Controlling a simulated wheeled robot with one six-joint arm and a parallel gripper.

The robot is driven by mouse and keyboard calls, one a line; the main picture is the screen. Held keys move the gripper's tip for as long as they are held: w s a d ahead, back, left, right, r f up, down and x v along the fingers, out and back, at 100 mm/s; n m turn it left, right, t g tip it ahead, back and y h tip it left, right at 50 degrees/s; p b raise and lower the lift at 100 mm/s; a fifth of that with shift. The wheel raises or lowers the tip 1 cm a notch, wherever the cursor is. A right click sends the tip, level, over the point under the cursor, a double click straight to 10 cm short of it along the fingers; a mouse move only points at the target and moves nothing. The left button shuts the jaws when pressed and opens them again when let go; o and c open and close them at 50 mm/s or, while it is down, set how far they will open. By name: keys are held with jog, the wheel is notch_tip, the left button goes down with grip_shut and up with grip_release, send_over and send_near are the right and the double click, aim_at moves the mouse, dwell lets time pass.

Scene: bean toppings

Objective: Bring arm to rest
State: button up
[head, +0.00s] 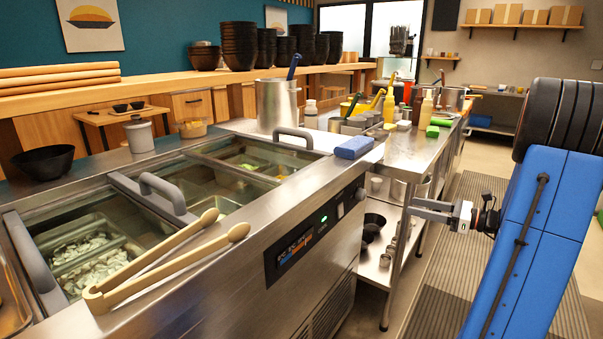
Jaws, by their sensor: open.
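My gripper (418,209) is at the right of the head view, at the end of my blue arm. It points left, level, in front of the metal side table's leg and lower shelf. Its jaws are open and hold nothing that I can see. It is apart from the counter. Wooden tongs (160,263) lie on the front edge of the steel topping counter (300,213), well to the left of my gripper.
A metal table (405,147) holds bottles and containers. Black bowls (372,224) sit below. The striped floor mat (430,285) is clear.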

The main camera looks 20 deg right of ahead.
jog(key=s+a+n+g+h, duration=0.1)
jog(key=s+a+n+g, duration=0.25)
jog(key=a, duration=0.55)
jog(key=s+a+n+g, duration=0.3)
jog(key=s+a+n, duration=0.15)
jog(key=a, duration=0.45)
jog(key=s+a+n+g+h, duration=0.1)
jog(key=s+a+n+g, duration=0.3)
jog(key=a, duration=0.4)
jog(key=s+a+f+n+t+h, duration=0.1)
jog(key=s+n+h, duration=0.3)
jog(key=s+n, duration=0.3)
jog(key=s+a+n+t+h, duration=0.1)
jog(key=s+a+n+h, duration=0.1)
jog(key=s+n+h, duration=0.3)
jog(key=s+n, duration=0.2)
jog(key=n, duration=0.2)
jog(key=shift+s+a+f+n, duration=0.3)
jog(key=shift+s+f, duration=0.1)
